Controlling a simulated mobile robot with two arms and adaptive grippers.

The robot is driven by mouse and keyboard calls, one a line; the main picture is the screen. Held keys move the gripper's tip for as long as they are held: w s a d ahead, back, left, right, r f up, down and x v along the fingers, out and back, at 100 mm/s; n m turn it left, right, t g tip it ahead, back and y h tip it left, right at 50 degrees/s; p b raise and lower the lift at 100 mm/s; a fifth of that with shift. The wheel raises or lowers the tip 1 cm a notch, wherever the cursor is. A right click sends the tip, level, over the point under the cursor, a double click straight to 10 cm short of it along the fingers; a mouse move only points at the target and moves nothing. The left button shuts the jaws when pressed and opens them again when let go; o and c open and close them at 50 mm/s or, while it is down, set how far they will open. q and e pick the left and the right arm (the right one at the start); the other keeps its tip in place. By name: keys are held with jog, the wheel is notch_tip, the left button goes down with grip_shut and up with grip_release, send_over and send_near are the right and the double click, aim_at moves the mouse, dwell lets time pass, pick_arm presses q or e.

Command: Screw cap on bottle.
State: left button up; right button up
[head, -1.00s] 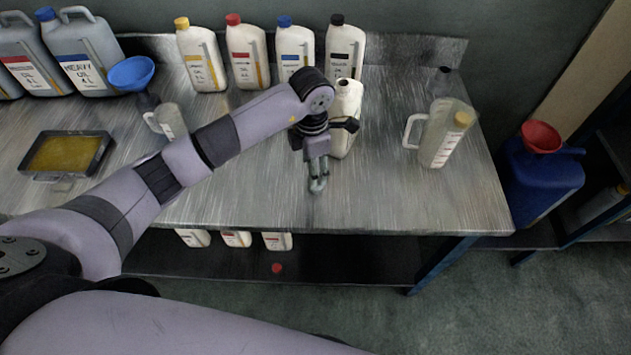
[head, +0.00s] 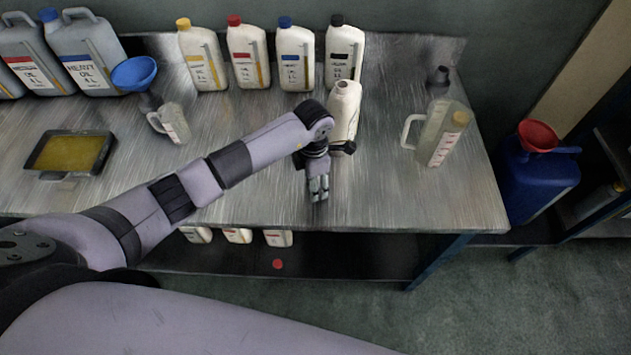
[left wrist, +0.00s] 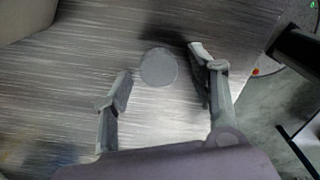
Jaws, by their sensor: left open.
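The open-topped white bottle (head: 346,108) stands on the metal bench behind my left wrist, which hides part of it; its mouth is uncapped. A round grey cap-like disc (left wrist: 158,67) lies on the bench in the left wrist view, between the spread fingers of my left gripper (left wrist: 160,60). I cannot see this disc in the head view. My left gripper (head: 319,194) points down near the bench's front edge, open, with nothing held; whether its tips touch the bench is unclear. My right gripper is not in view.
Several capped white bottles (head: 297,62) line the back. A clear jug (head: 437,140) stands right, a smaller jug (head: 175,125) and an oil tray (head: 106,153) left. A red cap (head: 278,264) lies on the lower shelf.

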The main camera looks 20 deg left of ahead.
pick_arm(q)
jog(key=c, duration=0.8)
jog(key=shift+o, duration=0.2)
notch_tip(320, 180, up, 20)
jog(key=b, duration=0.3)
dwell(0.5)
